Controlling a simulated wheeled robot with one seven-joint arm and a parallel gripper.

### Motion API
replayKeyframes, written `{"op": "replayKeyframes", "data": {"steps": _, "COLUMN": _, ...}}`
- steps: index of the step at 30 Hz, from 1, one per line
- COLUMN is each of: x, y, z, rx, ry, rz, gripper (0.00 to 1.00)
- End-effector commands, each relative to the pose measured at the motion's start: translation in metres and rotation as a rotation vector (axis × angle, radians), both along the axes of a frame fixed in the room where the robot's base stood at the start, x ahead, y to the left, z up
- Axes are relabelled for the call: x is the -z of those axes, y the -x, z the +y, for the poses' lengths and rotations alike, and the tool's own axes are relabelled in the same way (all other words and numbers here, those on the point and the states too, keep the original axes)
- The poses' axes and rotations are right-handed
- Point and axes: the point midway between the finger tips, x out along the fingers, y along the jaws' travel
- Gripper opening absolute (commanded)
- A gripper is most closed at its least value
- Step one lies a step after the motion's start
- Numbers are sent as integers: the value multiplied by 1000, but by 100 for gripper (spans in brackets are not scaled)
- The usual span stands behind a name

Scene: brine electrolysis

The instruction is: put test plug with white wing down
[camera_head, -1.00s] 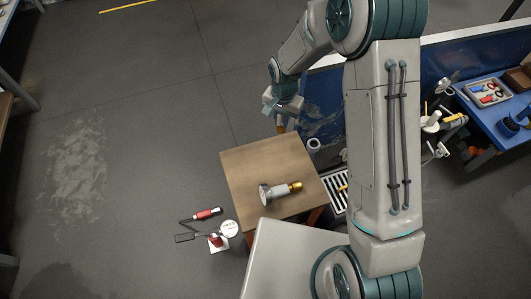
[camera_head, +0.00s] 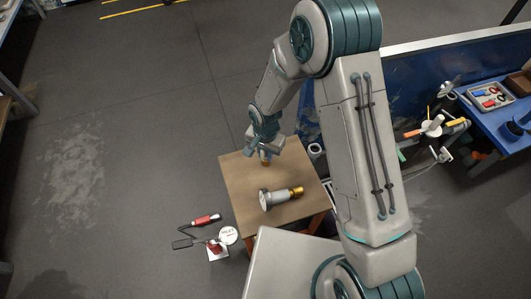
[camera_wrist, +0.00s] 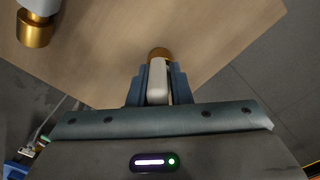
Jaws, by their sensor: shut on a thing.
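My gripper (camera_head: 263,153) is over the far part of a small wooden table (camera_head: 237,186). In the wrist view my gripper (camera_wrist: 157,85) is shut on the test plug with white wing (camera_wrist: 158,81). The plug's white wing stands between the blue-grey fingers, and a brass end (camera_wrist: 160,53) shows past their tips. In the head view only a small brass bit of the plug (camera_head: 265,161) shows below the fingers. The plug is close to the tabletop; I cannot tell whether it touches.
A grey and brass fitting (camera_head: 281,198) lies on the table's near part; its brass end also shows in the wrist view (camera_wrist: 35,29). A blue bench with a tray (camera_head: 488,97) is at right.

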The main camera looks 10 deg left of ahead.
Motion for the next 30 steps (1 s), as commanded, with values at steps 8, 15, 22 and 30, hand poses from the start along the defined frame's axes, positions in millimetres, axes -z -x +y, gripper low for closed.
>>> {"op": "replayKeyframes", "data": {"steps": 8, "x": 2, "y": 0, "z": 0, "rx": -1, "ry": 0, "rz": 0, "gripper": 40}}
{"op": "replayKeyframes", "data": {"steps": 15, "x": 2, "y": 0, "z": 0, "rx": -1, "ry": 0, "rz": 0, "gripper": 40}}
{"op": "replayKeyframes", "data": {"steps": 22, "x": -22, "y": -1, "z": 0, "rx": -1, "ry": -1, "rz": -3, "gripper": 40}}
{"op": "replayKeyframes", "data": {"steps": 30, "x": -82, "y": -1, "z": 0, "rx": 0, "ry": -2, "rz": -4, "gripper": 40}}
